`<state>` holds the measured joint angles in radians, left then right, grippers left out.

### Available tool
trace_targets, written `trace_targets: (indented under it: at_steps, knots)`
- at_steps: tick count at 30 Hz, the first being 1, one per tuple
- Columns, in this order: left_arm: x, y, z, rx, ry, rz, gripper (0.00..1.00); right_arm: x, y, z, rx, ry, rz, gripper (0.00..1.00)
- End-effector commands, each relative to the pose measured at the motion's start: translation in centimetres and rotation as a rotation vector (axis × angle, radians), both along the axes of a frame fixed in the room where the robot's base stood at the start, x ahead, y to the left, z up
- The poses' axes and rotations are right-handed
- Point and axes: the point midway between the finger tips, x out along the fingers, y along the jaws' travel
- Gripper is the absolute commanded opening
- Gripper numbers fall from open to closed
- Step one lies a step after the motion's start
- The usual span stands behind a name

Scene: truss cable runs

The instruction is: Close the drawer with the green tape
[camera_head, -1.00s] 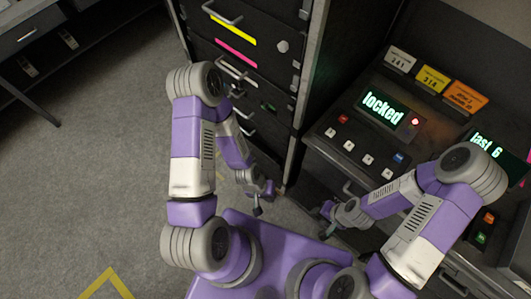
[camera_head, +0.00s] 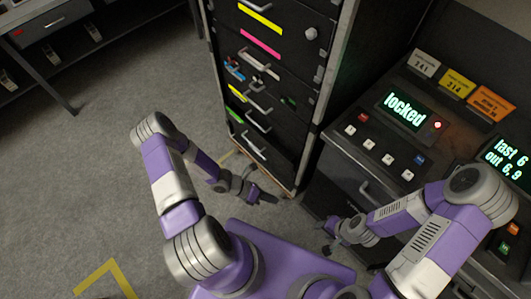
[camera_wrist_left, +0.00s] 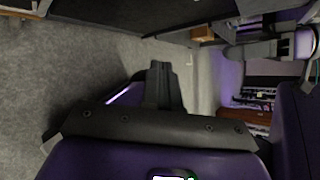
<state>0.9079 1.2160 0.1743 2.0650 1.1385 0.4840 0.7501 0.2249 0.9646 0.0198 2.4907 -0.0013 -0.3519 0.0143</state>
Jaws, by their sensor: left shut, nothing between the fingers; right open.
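My left gripper (camera_head: 262,195) is below and in front of the cabinet, apart from the drawer handle. Its fingers are shut and empty, and they also show in the left wrist view (camera_wrist_left: 164,85). My right gripper (camera_head: 327,236) is open, low in front of the console; its fingertips are small in view. The green tape cannot be made out in the left wrist view.
Drawers with yellow (camera_head: 260,18) and pink tape (camera_head: 260,44) are above. A console (camera_head: 385,135) with a screen reading "locked" stands right of the cabinet. A bench (camera_head: 48,38) stands at the far left. The carpet (camera_head: 90,155) left of the cabinet is clear.

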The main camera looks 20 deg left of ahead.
Motion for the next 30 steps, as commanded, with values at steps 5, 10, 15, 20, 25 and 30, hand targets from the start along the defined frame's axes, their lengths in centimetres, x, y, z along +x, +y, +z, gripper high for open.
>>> trace_targets:
  at_steps: [5,10,15,20,25,30]
  knots:
    - [6.4,7.8,-2.5,-0.310,0.218,0.681,0.00,0.0,0.0,-1.5,0.000,0.000,0.000,0.43]
    - [8.7,14.5,-3.7,-0.509,0.274,1.048,0.00,0.0,0.0,-2.1,0.000,0.000,0.000,0.43]
    - [9.5,16.6,-4.2,-0.573,0.282,1.155,0.00,0.0,0.0,-2.4,0.000,0.000,0.000,0.43]
    - [11.5,15.7,-4.9,-0.575,0.281,1.153,0.00,0.0,0.0,-3.0,0.000,0.000,0.000,0.43]
    - [14.7,14.3,-6.2,-0.572,0.282,1.150,0.00,0.0,0.0,-4.3,0.000,0.000,0.000,0.43]
    - [17.8,13.0,-7.2,-0.570,0.282,1.150,0.00,0.0,0.0,-5.4,0.000,0.000,0.000,0.43]
